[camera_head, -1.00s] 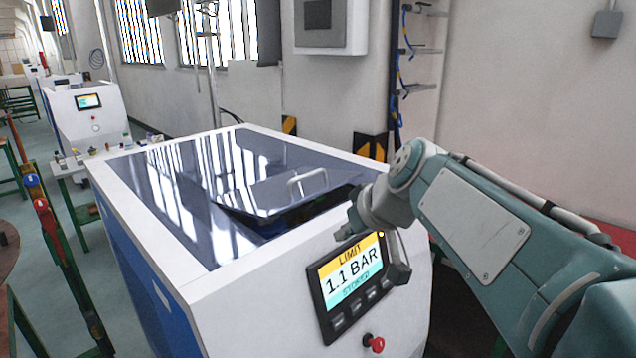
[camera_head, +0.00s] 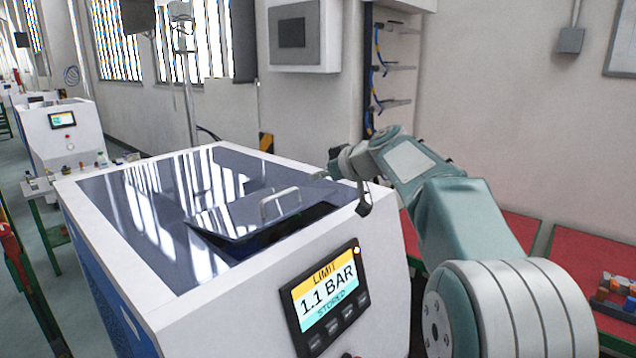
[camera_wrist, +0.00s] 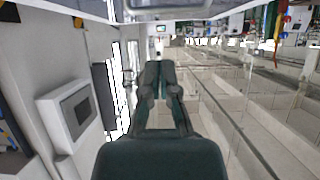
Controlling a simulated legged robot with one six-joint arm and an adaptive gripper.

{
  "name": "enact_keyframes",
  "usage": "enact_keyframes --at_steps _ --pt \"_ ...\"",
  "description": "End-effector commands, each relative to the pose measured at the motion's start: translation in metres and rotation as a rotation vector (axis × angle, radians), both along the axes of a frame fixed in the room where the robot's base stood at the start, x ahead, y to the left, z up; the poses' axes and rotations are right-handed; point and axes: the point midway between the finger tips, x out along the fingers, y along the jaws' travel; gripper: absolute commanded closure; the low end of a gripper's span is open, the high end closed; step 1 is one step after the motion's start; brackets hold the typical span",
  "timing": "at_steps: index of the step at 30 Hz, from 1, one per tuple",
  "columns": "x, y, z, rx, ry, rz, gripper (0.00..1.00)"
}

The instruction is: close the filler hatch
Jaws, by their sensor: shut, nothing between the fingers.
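The filler hatch (camera_head: 245,213) is a dark glossy panel in the top of the white generator (camera_head: 140,285). It stands tilted partly open, with a dark gap under its raised front and right edges. A metal loop handle (camera_head: 280,203) stands on it. My gripper (camera_head: 322,175) is small in the head view, just right of and beyond the handle, apparently above the generator's right edge. Its contact with the hatch cannot be told. In the wrist view my gripper (camera_wrist: 159,68) has its fingers together and holds nothing. A grey curved bar at that view's top edge is cut off.
The display panel (camera_head: 325,300) on the generator's front reads 1.1 BAR. A grey wall box (camera_head: 304,37) and a pipe rack (camera_head: 392,75) are behind. Red-topped benches (camera_head: 595,262) stand at right. Another generator (camera_head: 62,130) is at far left.

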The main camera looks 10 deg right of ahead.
Motion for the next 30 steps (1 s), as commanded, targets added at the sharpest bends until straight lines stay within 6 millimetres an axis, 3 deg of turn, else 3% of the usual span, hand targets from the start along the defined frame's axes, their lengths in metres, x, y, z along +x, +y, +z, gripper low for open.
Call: enact_keyframes --at_steps 3,13,22,30 --pt "0.017 0.015 -0.011 0.000 0.002 0.004 1.00" --pt "0.053 0.039 -0.035 0.002 0.001 0.002 1.00" --pt "0.045 0.034 -0.067 0.000 0.003 -0.001 1.00" --pt "0.044 0.034 -0.072 0.001 0.001 0.000 1.00"
